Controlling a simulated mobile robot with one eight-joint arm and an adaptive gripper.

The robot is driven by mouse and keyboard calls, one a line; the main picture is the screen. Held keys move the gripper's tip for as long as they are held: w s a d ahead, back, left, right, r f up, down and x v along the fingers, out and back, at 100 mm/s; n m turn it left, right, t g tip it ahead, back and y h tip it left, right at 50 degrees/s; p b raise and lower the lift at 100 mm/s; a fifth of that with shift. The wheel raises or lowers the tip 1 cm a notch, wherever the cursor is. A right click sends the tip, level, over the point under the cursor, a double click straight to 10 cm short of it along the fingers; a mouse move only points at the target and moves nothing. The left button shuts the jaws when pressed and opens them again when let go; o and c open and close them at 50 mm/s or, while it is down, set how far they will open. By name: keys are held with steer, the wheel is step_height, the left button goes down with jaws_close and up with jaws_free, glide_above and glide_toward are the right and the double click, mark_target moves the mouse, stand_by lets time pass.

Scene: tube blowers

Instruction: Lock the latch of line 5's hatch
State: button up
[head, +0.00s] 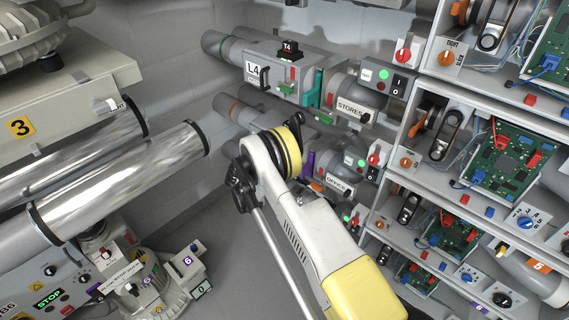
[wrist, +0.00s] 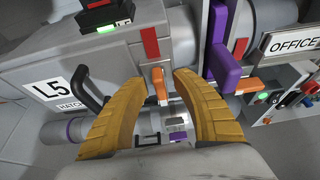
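Line 5's unit fills the wrist view as a grey box with an L5 label (wrist: 52,90). A black hatch handle (wrist: 88,90) is on its front, at the left. A small orange latch lever (wrist: 160,86) sits below a red stripe (wrist: 150,42). My gripper (wrist: 156,78) is open, with its yellow fingers on either side of the lever; I cannot tell whether they touch it. In the head view my arm hides most of line 5 and the gripper; a purple part (head: 308,165) shows beside the arm.
Right of the latch stand a purple lever (wrist: 226,68) and another orange handle (wrist: 250,86), near the OFFICE label (wrist: 292,41). A black block with a green light (wrist: 108,22) sits above. In the head view, line 4's unit (head: 275,72) is above and shelves with circuit boards (head: 505,150) stand right.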

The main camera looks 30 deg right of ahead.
jaws_close()
steer(key=shift+s, duration=0.1)
steer(key=m+t, duration=0.3)
steer(key=m, duration=0.1)
steer(key=shift+s+m+y, duration=0.1)
steer(key=shift+m+y, duration=0.2)
steer(key=m+t, duration=0.3)
steer(key=m, duration=0.1)
steer(key=shift+f+m, duration=0.15)
steer(key=shift+m, duration=0.25)
stand_by(0.5)
jaws_free()
